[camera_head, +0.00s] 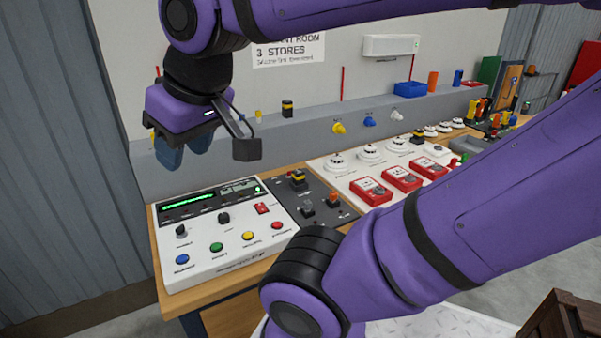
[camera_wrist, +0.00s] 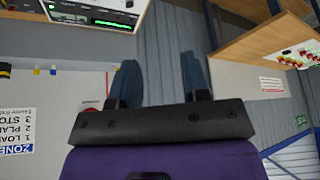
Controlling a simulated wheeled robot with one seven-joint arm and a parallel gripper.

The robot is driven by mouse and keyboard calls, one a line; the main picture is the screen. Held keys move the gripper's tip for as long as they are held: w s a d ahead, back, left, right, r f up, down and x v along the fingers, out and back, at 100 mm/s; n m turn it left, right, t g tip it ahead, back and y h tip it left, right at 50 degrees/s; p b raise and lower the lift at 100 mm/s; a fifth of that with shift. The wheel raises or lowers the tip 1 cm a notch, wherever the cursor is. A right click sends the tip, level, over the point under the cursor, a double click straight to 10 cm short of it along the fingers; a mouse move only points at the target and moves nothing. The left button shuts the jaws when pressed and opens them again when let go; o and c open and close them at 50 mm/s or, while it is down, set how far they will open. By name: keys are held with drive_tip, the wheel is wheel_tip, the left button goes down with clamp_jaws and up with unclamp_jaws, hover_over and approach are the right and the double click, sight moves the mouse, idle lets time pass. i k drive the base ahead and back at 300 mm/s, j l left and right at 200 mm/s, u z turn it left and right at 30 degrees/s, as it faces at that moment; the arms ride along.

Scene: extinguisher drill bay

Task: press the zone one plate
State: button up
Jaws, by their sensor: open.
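Three red boxes with pale plates stand in a slanting row on a white board on the bench: a near one (camera_head: 371,190), a middle one (camera_head: 402,179) and a far one (camera_head: 430,167). Their labels are too small to read, so I cannot tell which is zone one. My gripper (camera_head: 183,152) is open and empty, up at the left above the back of the control panel, well apart from the boxes. Its two blue fingers also show spread in the wrist view (camera_wrist: 160,80), with no red box between them.
The white control panel (camera_head: 225,263) with coloured buttons and a green display lies at the bench's left. White round detectors (camera_head: 336,163) stand behind the red boxes. A grey ledge (camera_head: 250,142) runs behind. A dark crate (camera_head: 562,322) is at lower right.

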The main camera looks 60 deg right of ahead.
sight(367, 183)
drive_tip(key=z, duration=2.2)
